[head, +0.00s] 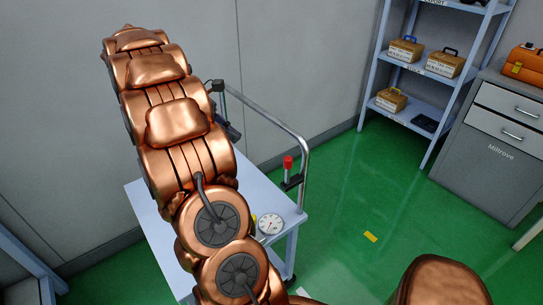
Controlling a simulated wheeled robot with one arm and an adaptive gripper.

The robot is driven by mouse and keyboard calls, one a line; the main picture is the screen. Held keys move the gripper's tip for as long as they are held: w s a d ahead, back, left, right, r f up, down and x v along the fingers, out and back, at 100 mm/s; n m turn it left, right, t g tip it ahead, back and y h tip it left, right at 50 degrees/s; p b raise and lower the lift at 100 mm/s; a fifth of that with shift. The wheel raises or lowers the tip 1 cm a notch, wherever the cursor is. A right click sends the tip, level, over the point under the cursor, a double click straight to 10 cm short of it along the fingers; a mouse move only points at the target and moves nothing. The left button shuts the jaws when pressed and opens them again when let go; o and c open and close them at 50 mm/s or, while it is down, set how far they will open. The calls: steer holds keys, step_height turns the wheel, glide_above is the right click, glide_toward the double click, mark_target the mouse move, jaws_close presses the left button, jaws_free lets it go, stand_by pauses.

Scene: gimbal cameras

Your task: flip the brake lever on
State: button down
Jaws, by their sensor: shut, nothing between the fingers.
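The brake lever (288,163) appears to be the red-knobbed handle on a dark mount beside the cart's rail post. Its red knob points up in the head view. The cart (284,212) has a pale blue top and a grey tubular push rail (268,116). My copper arm stretches across the cart from the lower middle to the upper left and covers much of its top. My gripper cannot be made out in this view, so its place relative to the lever does not show.
A round white dial gauge (270,224) lies on the cart. A blue shelf rack (449,85) holds several boxes at the upper right. A grey drawer cabinet (487,150) stands beside it, with an orange bag (524,64) on top. Green floor (350,205) is open right of the cart.

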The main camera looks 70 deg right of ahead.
steer(key=shift+f, duration=0.1)
steer(key=p, duration=0.1)
glide_toward(287, 171)
step_height(287, 171, down, 2)
steer(key=shift+s+d+f+p, duration=0.2)
steer(key=shift+s+d, duration=0.2)
steer(key=shift+s, duration=0.4)
steer(key=shift+s+d+f+p, duration=0.25)
steer(key=shift+s+d, duration=0.15)
steer(key=shift+s, duration=0.35)
steer(key=shift+s+a+b, duration=0.1)
steer(key=shift+s+b, duration=0.05)
steer(key=shift+b, duration=0.15)
